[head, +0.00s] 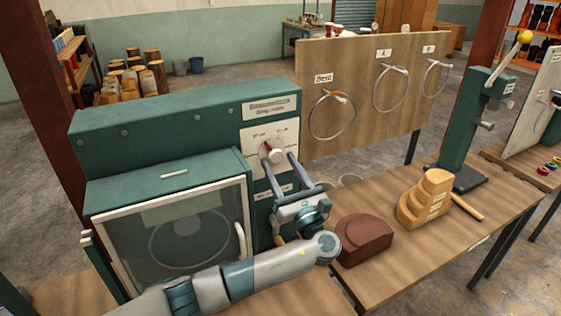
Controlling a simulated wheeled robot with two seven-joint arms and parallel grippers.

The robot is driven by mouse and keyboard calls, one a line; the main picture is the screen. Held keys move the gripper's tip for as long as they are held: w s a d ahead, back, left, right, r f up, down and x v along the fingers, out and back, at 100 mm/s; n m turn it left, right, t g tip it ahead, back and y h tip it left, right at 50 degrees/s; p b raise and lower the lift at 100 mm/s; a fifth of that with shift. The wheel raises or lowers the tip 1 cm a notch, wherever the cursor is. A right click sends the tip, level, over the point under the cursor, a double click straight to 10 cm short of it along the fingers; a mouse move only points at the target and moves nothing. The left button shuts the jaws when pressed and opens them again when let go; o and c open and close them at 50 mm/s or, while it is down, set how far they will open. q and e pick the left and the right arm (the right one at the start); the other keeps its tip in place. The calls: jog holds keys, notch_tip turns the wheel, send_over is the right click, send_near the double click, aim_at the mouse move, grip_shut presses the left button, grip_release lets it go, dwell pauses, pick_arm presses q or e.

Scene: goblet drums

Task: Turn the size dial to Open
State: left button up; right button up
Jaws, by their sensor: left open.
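The size dial (275,152) is a round knob with a red mark at its top left, on a white plate (255,143) on the front of the green machine (180,120). The lettering around the dial is too small to read surely. My left gripper (277,163) reaches up to the dial from below right, its two fingers apart with one on each side of the knob. I cannot tell whether the fingers touch it. My right gripper is not in view.
The machine's glazed door (185,235) stands left of my arm. A brown block (364,238) and a stepped wooden block (427,198) rest on the bench to the right. A board with rings (330,85) stands behind. A green lever press (470,125) stands farther right.

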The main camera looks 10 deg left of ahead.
pick_arm(q)
jog(key=shift+w+a, duration=0.1)
jog(key=shift+w, duration=0.05)
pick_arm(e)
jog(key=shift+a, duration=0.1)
